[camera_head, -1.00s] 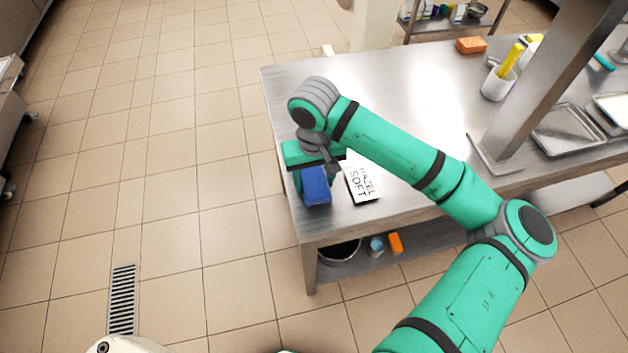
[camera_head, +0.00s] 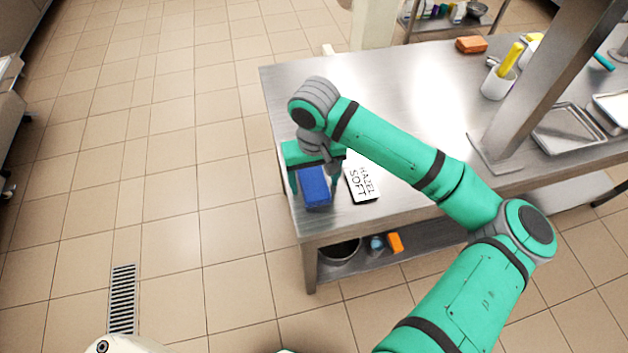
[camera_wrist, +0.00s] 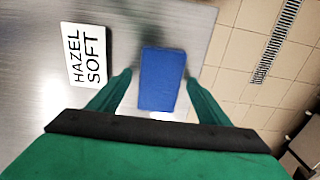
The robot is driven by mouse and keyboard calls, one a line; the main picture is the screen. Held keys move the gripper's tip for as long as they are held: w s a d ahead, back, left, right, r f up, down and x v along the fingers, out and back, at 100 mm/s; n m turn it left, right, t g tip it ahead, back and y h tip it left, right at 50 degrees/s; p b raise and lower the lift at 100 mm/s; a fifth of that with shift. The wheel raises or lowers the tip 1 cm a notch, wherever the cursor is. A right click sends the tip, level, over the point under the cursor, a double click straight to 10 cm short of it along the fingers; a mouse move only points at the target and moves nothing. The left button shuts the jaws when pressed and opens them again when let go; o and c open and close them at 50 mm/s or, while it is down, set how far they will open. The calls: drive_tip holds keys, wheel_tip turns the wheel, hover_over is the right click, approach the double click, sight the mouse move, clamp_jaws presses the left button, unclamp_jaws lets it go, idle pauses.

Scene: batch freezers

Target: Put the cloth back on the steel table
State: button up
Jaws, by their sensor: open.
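The blue cloth (camera_head: 314,187), a folded block, lies on the steel table (camera_head: 400,90) close to its near left corner. It also shows in the wrist view (camera_wrist: 161,80), lying flat on the metal near the table's edge. My gripper (camera_head: 314,170) is over the table's left end, right at the cloth. In the wrist view my gripper (camera_wrist: 158,80) is open, with one green finger on each side of the cloth's lower part and a gap on both sides. Whether the cloth touches a finger is hard to tell.
A white card reading "HAZEL SOFT" (camera_head: 362,183) lies just right of the cloth. An orange block (camera_head: 471,45), a white cup (camera_head: 498,82) and metal trays (camera_head: 567,130) stand farther off. A steel post (camera_head: 540,90) rises from the table. The middle is clear.

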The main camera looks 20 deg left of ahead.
sight(314, 184)
wheel_tip(314, 184, up, 11)
drive_tip(key=shift+r, duration=0.2)
idle(0.6)
